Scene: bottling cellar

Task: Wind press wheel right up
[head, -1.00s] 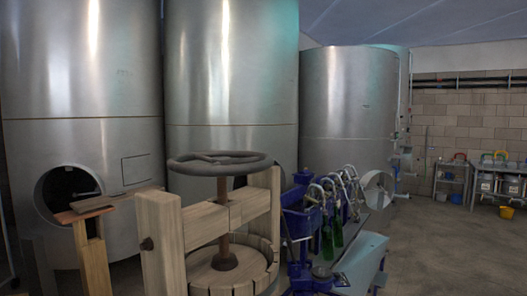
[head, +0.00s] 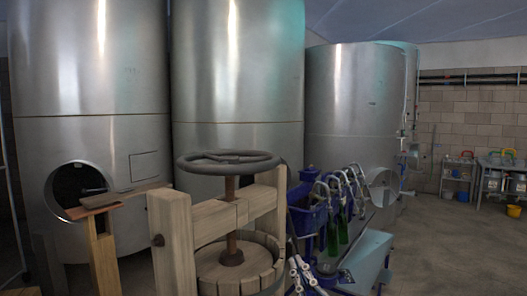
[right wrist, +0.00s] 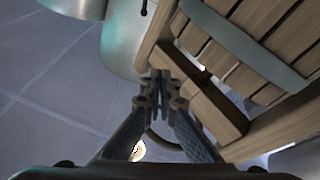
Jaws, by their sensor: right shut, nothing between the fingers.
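The press wheel (head: 228,161) is a dark, level ring with spokes. It sits on a brown screw (head: 230,215) above the wooden press frame (head: 205,217). The slatted press basket (head: 245,270) is below it. My right gripper (head: 299,266) shows low in the head view, to the right of the basket and below the wheel. In the right wrist view its fingers (right wrist: 161,90) are together and empty, with wooden parts of the press (right wrist: 240,60) behind them. A thin dark curve behind the fingers may be part of the wheel. My left gripper is out of view.
A blue bottle filler (head: 308,215) with green bottles (head: 338,235) stands close to the right of the press. Large steel tanks (head: 240,70) stand behind. A small wooden stand (head: 103,250) is at the left. Floor (head: 440,245) is clear at the right.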

